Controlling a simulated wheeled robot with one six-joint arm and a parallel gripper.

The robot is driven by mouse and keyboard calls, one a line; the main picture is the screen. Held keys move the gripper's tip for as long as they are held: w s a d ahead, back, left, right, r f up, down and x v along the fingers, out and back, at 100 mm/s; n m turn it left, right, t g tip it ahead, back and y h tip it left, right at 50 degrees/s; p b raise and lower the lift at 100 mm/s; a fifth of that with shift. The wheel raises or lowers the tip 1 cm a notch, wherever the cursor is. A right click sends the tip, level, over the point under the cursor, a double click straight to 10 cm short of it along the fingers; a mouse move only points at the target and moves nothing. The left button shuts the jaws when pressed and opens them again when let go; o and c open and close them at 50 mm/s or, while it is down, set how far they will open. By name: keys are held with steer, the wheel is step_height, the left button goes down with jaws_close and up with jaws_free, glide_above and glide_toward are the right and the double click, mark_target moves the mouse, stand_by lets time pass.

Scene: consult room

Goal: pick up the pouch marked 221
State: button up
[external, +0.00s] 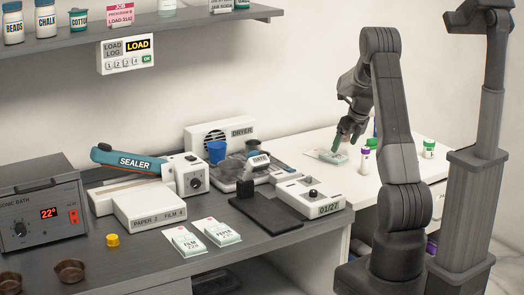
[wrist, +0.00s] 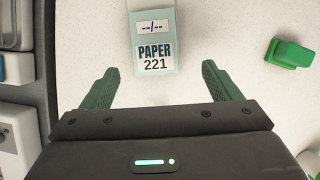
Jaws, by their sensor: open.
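The pouch marked 221 (wrist: 153,52) lies flat on the white table, with "PAPER 221" readable on its label and a white end printed with dashes; its far end is cut off by the top edge of the wrist view. In the external view the pouch (external: 331,157) is small beneath my arm. My gripper (wrist: 160,82) is open, its two green fingers spread wide to either side of the pouch's near end, which lies between and just ahead of the tips. It also shows in the external view (external: 346,140) above the table, beside the pouch. Nothing is between the fingers.
Pouches marked FILM (external: 185,241) and PAPER (external: 217,232) lie on the dark counter. A green object (wrist: 290,54) lies right of the pouch. The dryer (external: 220,138) stands left.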

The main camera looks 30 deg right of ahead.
mark_target(338, 157)
steer(key=x, duration=0.1)
steer(key=p+x, duration=0.1)
steer(key=x, duration=0.3)
steer(key=shift+s+a, duration=0.15)
steer(key=shift+a, duration=0.2)
steer(key=c, duration=1)
